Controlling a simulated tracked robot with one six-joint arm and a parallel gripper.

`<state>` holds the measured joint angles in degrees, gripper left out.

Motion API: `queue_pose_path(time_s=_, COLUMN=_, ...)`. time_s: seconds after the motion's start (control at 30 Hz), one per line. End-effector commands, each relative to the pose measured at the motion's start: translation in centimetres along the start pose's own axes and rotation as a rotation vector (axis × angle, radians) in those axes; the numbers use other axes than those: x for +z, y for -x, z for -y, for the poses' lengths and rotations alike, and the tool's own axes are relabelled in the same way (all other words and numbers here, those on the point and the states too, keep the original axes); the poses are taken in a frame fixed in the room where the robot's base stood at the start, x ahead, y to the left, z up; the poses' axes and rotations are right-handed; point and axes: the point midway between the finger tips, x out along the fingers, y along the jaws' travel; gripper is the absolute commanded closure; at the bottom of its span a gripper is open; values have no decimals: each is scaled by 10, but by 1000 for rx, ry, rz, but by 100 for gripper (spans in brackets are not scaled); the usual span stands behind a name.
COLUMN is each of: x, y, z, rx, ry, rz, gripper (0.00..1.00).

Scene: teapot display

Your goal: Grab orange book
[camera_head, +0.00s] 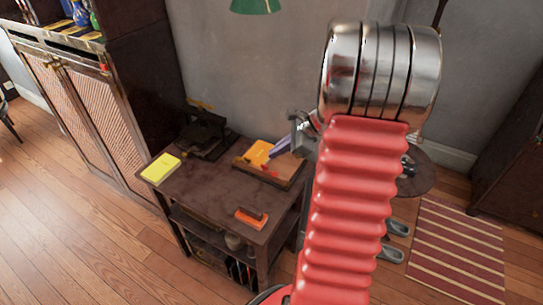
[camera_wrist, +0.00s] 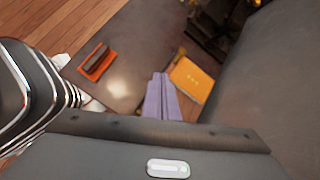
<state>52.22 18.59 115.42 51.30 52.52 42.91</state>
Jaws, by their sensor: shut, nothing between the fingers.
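The orange book (camera_head: 257,150) lies on a wooden tray (camera_head: 268,176) on the dark desk, toward the back. In the wrist view the orange book (camera_wrist: 192,83) shows its cover with small marks, just right of my fingers. My gripper (camera_head: 274,151) has purple fingers, seen beside the book's right side in the head view. In the wrist view my gripper (camera_wrist: 160,76) is shut and empty, its fingers pressed together. I cannot tell whether the fingertips touch the book or tray.
A yellow book (camera_head: 161,168) lies at the desk's left edge. An orange item with a dark block (camera_head: 252,216) lies near the front. A dark machine (camera_head: 203,135) stands at the back left. A grey wall is behind. The desk's middle is clear.

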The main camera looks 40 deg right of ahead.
Motion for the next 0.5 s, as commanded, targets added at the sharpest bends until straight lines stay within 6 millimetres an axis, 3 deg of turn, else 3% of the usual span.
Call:
queue_pose_path(time_s=0.03, x=-22, y=-2, z=7, rx=-18, ry=-85, rz=12, gripper=100)
queue_pose_path(time_s=0.23, x=-88, y=-3, z=30, rx=-94, ry=-363, rz=62, gripper=100)
queue_pose_path(time_s=0.37, x=-112, y=-3, z=37, rx=-122, ry=-460, rz=81, gripper=100)
queue_pose_path(time_s=0.5, x=-119, y=-3, z=39, rx=-132, ry=-491, rz=89, gripper=100)
